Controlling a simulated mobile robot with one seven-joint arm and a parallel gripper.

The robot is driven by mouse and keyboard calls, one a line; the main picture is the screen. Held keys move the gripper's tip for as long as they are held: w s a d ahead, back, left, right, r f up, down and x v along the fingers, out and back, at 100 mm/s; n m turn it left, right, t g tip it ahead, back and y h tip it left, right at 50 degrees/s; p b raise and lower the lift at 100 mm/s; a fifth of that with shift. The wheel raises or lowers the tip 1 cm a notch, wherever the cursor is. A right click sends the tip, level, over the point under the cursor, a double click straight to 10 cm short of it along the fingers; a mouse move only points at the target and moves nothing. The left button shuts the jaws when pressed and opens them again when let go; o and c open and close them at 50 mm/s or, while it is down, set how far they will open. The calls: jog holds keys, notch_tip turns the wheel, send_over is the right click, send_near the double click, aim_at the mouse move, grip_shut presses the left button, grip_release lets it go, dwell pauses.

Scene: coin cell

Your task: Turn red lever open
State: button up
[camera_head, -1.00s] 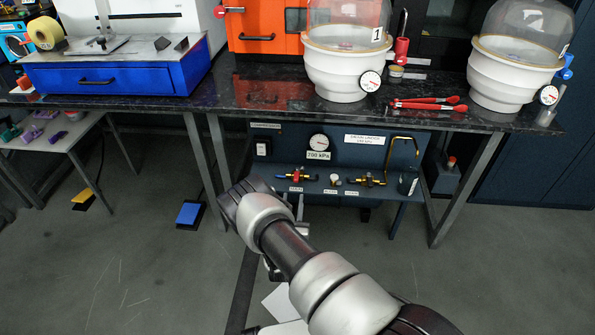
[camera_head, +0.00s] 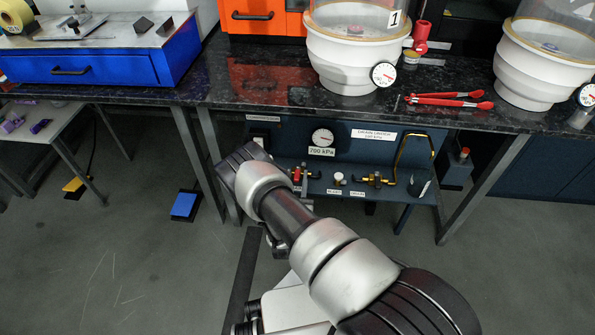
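A small red lever (camera_head: 297,173) sits on a brass valve at the left of the shelf of a dark blue panel unit (camera_head: 270,140) under the black table. My arm partly covers this valve from below, and its exact lever angle is too small to tell. A second brass valve (camera_head: 375,180) stands to the right, with a small white knob (camera_head: 338,178) between them. A gauge (camera_head: 322,138) labelled 700 kPa is above. My arm reaches up from the lower right in front of the unit. My gripper is hidden behind the arm.
The black table (camera_head: 270,90) overhangs the unit, with metal legs on both sides. A bent brass pipe (camera_head: 413,150) rises at the unit's right. Red-handled tongs (camera_head: 450,100) and white vessels (camera_head: 350,55) are on top. A blue pedal (camera_head: 185,205) lies on the floor.

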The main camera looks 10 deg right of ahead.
jog(key=shift+c, duration=0.2)
grip_shut()
jog(key=shift+d, duration=0.15)
jog(key=shift+s+d+n+t+y+p, duration=0.1)
jog(key=shift+d+n+t+y+p, duration=0.15)
jog(key=shift+n+y, duration=0.55)
jog(key=shift+s+d+n+t+y+p, duration=0.15)
jog(key=shift+d+n+y, duration=0.2)
jog(key=shift+y, duration=0.75)
jog(key=n+y, duration=0.1)
jog(key=y, duration=0.1)
jog(key=d+n+y, duration=0.1)
jog(key=y, duration=0.1)
jog(key=shift+w+d+n, duration=0.1)
jog(key=shift+w+n, duration=0.05)
jog(key=shift+n, duration=0.2)
jog(key=n+y, duration=0.1)
jog(key=y, duration=0.1)
jog(key=d+n+g+y, duration=0.1)
jog(key=n+y, duration=0.1)
jog(key=y, duration=0.1)
jog(key=shift+w+d+n+g+y+b, duration=0.3)
jog(key=shift+n+g, duration=0.1)
jog(key=shift+w+d+r+n+g+y, duration=0.1)
jog(key=shift+n+g+y, duration=0.25)
jog(key=shift+y, duration=0.2)
jog(key=shift+w+d+n+g+y, duration=0.1)
jog(key=shift+n+g+y, duration=0.15)
jog(key=shift+n+y, duration=0.25)
jog(key=shift+y, duration=0.25)
